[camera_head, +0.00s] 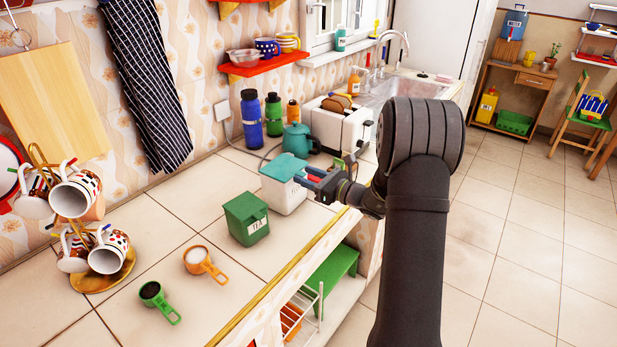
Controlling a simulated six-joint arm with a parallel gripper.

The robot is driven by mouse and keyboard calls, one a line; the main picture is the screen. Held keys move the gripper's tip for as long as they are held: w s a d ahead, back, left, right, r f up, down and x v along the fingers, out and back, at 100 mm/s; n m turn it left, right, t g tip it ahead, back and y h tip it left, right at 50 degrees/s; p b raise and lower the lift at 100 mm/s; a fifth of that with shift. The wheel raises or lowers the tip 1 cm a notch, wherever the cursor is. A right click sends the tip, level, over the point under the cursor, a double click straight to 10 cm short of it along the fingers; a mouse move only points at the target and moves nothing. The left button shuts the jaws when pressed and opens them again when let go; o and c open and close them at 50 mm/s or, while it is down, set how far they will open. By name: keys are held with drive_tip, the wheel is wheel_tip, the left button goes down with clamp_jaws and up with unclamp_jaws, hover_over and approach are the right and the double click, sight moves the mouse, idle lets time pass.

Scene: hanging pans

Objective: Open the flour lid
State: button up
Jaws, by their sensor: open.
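A white canister (285,197) stands on the tiled counter near its front edge, with a teal lid (284,166) at its top. It is the likely flour container, but I cannot read a label on it. The lid looks tilted, but I cannot tell whether it is fully seated. My gripper (309,180) is open at the right side of the lid, with its fingertips close to the lid's edge. I cannot tell whether they touch it. The gripper partly hides the canister's right side.
A green tea box (246,219) stands left of the canister. A teal kettle (297,140) and a toaster (337,125) stand behind. An orange scoop (205,263), a green scoop (159,301) and a mug tree (101,278) are at the left. Counter between them is clear.

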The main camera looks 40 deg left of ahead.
clamp_jaws()
